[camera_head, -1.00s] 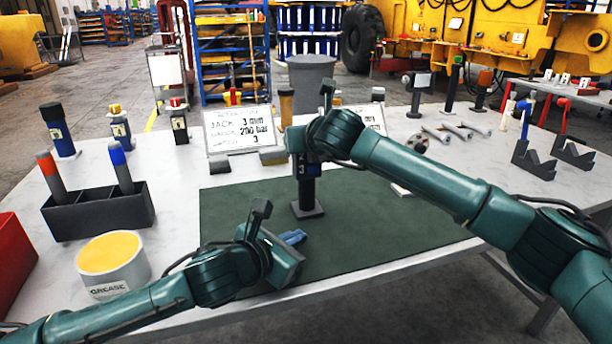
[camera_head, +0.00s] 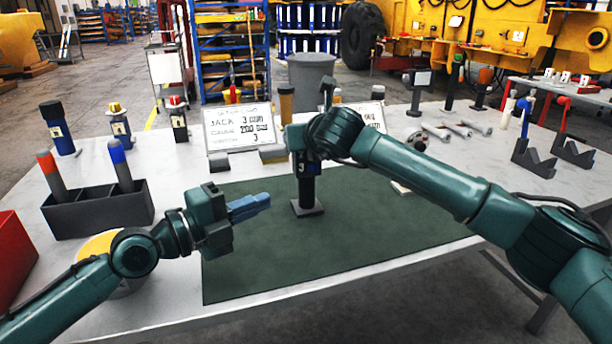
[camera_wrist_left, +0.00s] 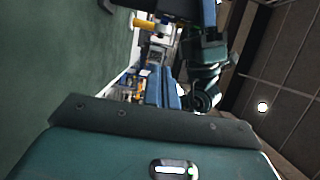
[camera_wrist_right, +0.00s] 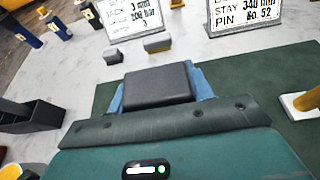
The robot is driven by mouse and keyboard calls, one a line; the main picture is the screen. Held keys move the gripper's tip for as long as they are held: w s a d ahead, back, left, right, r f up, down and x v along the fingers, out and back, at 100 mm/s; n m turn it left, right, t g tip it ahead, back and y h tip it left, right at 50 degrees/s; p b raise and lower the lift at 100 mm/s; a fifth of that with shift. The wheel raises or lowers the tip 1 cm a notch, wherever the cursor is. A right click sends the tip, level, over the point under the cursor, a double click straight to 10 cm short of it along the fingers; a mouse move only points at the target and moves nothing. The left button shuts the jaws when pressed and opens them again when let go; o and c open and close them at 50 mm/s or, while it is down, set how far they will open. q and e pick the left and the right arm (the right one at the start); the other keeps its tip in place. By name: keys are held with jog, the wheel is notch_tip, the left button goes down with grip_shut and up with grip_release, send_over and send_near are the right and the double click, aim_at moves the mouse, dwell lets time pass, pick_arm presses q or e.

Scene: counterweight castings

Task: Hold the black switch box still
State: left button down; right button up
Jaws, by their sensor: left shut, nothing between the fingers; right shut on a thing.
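The black switch box (camera_head: 308,186) stands upright on its small grey base on the green mat, with a 3 on its front. My right gripper (camera_head: 305,165) is around its upper part from above, and its wrist hides the top. In the right wrist view the dark top of the box (camera_wrist_right: 158,86) sits between the blue fingers. My left gripper (camera_head: 262,201) is shut and empty, left of the box, its fingers pointing right towards it with a gap between. Its blue fingers also show close together in the left wrist view (camera_wrist_left: 162,88).
The green mat (camera_head: 250,270) is clear in front of the box. A sign (camera_head: 240,128) stands behind it. A dark holder (camera_head: 100,212) with two markers and a partly hidden grease tub (camera_head: 97,245) are at left. Grey V-blocks (camera_head: 533,160) stand at right.

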aim_at(314, 168)
pick_arm(q)
jog(key=w+a+x, duration=0.1)
jog(key=w+x, duration=0.1)
jog(key=x, duration=1.1)
jog(key=shift+a, duration=0.4)
jog(key=shift+w, duration=0.1)
